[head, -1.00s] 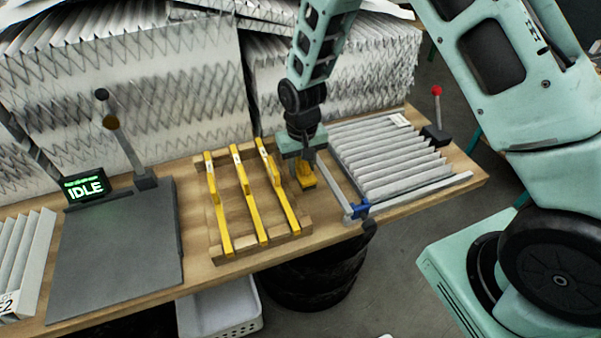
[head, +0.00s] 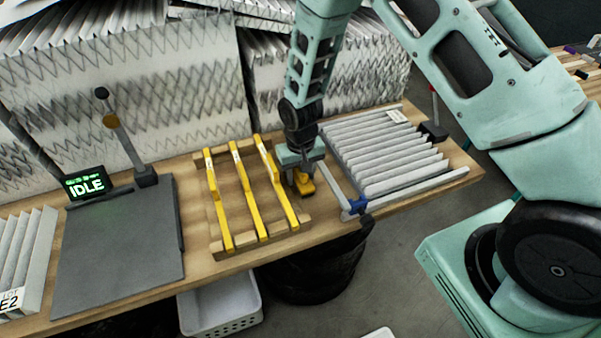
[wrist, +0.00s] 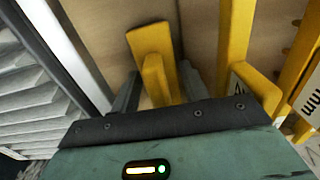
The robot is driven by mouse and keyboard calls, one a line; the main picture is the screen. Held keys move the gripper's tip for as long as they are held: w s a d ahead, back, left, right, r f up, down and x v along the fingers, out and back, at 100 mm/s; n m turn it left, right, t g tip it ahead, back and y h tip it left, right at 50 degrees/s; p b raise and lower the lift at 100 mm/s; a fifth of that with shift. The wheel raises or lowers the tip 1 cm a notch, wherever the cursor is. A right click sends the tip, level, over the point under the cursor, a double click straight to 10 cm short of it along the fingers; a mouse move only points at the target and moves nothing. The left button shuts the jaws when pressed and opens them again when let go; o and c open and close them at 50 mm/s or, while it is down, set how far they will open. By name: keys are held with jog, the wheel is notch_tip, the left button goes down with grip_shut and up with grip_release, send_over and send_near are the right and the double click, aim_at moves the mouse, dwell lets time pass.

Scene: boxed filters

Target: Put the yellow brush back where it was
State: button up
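The yellow brush (head: 305,188) is below my gripper (head: 300,172), just right of the wooden rack, low over the bench. In the wrist view the yellow brush (wrist: 158,68) stands between the two dark fingers of my gripper (wrist: 155,90), which appear closed on its handle. Its lower end looks close to the bench top; I cannot tell whether it touches. The wooden rack (head: 285,232) holds three long yellow bars (head: 247,195) with labels. My gripper hides the brush's upper part in the head view.
A grey plate (head: 120,245) and an IDLE display (head: 85,186) are left. Tall pleated stacks (head: 130,80) stand behind. Bare bench shows around the rack.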

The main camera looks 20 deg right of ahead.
jog(key=shift+r, duration=0.1)
notch_tip(320, 180, up, 11)
jog(key=b, duration=0.3)
jog(key=shift+b, duration=0.4)
jog(key=shift+s+a+r, duration=0.1)
jog(key=shift+r, duration=0.45)
jog(key=s+a+r+n+y, duration=0.1)
jog(key=s+a+r+n, duration=0.1)
jog(key=s+a+r, duration=0.3)
jog(key=s+a+r+n, duration=0.2)
jog(key=s+r, duration=0.1)
jog(key=s, duration=0.5)
jog(key=s+r+n, duration=0.2)
jog(key=s+n, duration=0.1)
jog(key=s, duration=1)
jog(key=shift+s+d+r+n, duration=0.35)
jog(key=shift+d+r+n, duration=0.05)
jog(key=shift+d, duration=0.05)
